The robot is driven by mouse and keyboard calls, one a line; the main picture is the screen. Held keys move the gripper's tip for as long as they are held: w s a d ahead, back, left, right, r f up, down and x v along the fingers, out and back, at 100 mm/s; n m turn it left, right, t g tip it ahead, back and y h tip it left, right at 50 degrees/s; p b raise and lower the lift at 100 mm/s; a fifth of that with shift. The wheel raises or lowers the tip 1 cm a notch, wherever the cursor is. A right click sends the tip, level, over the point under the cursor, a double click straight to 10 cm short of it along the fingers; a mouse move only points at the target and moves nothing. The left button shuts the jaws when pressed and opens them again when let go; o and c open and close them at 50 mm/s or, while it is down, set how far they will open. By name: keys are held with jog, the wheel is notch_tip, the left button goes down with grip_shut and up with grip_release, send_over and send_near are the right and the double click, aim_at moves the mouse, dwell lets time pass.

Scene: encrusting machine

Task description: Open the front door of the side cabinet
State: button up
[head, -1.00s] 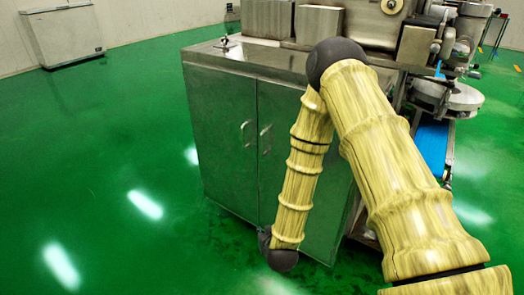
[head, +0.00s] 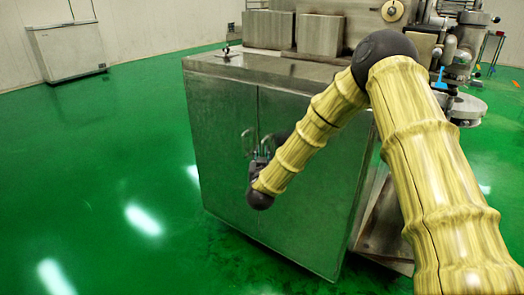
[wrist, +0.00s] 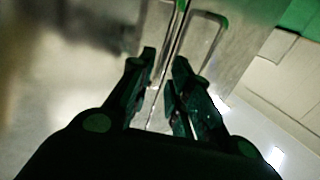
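The side cabinet (head: 225,130) is a steel box with two front doors, both shut, and a narrow seam between them. Two loop handles flank the seam, the left handle (head: 247,143) and the right handle (head: 267,145). My gripper (head: 262,153) is close to the handles, partly hidden by my wrist. In the wrist view my gripper (wrist: 165,58) has its two fingers apart, with the seam showing between them. One handle (wrist: 205,35) is just beyond the right fingertip, and the other (wrist: 150,28) is beyond the left fingertip. Whether a fingertip touches a handle, I cannot tell.
The encrusting machine (head: 375,25) stands behind and right of the cabinet. The green floor (head: 110,190) is clear to the left and in front. A white chest (head: 68,50) is far off by the wall.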

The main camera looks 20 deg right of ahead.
aim_at(262, 150)
jog(key=shift+x, duration=2.1)
grip_shut()
jog(key=shift+a, duration=0.1)
